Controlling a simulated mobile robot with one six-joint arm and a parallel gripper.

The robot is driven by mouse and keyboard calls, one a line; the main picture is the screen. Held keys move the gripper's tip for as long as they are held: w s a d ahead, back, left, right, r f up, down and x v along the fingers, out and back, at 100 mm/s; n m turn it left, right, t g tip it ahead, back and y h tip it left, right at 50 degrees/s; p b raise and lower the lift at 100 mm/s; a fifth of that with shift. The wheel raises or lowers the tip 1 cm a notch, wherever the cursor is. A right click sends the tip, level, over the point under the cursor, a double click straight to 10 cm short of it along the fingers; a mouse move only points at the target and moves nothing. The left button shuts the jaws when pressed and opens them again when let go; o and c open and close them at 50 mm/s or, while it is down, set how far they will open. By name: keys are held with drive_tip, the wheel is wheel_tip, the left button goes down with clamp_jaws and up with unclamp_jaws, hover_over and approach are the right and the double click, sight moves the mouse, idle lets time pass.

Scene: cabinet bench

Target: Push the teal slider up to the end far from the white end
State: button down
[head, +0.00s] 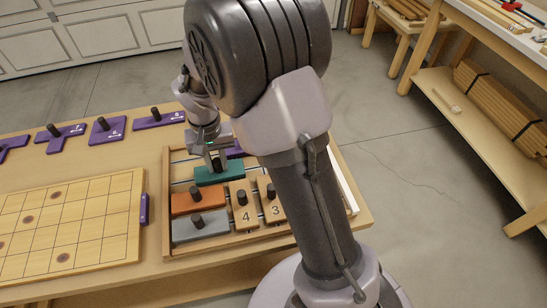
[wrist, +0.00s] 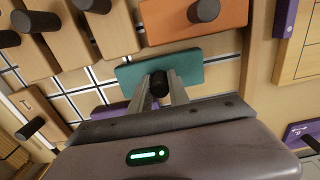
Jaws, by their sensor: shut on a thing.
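The teal slider (head: 209,178) lies in the wooden tray (head: 167,205), toward its far left part, behind the orange slider. It also shows in the wrist view (wrist: 195,62), with its dark peg (wrist: 160,85) between my fingers. My gripper (head: 215,163) points down over the slider and is shut on the peg; it shows in the wrist view too (wrist: 160,88). The white end (head: 344,180) is a strip along the tray's right side, partly hidden behind my arm. My arm also hides the tray's middle right.
An orange slider (head: 190,203) and a grey slider (head: 200,230) sit in front of the teal one. Wooden blocks marked 4 (head: 244,215) and 3 (head: 274,211) stand to their right. A purple piece (head: 236,152) lies just behind. A gridded board (head: 90,205) is at left.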

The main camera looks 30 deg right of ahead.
sight(196, 174)
drive_tip(key=shift+w+a+p, duration=0.1)
drive_tip(key=shift+w+a, duration=0.2)
drive_tip(key=shift+a, duration=0.75)
drive_tip(key=shift+w+a+p, duration=0.15)
drive_tip(key=shift+w+a, duration=0.15)
drive_tip(key=shift+a, duration=0.7)
drive_tip(key=shift+w+a+p, duration=0.1)
drive_tip(key=shift+w+a, duration=0.2)
drive_tip(key=shift+a, duration=0.75)
drive_tip(key=c, duration=1.2)
unclamp_jaws()
drive_tip(key=shift+c, duration=0.2)
wheel_tip(196, 174, up, 8)
drive_tip(key=p, duration=0.6)
drive_tip(key=shift+f, duration=0.25)
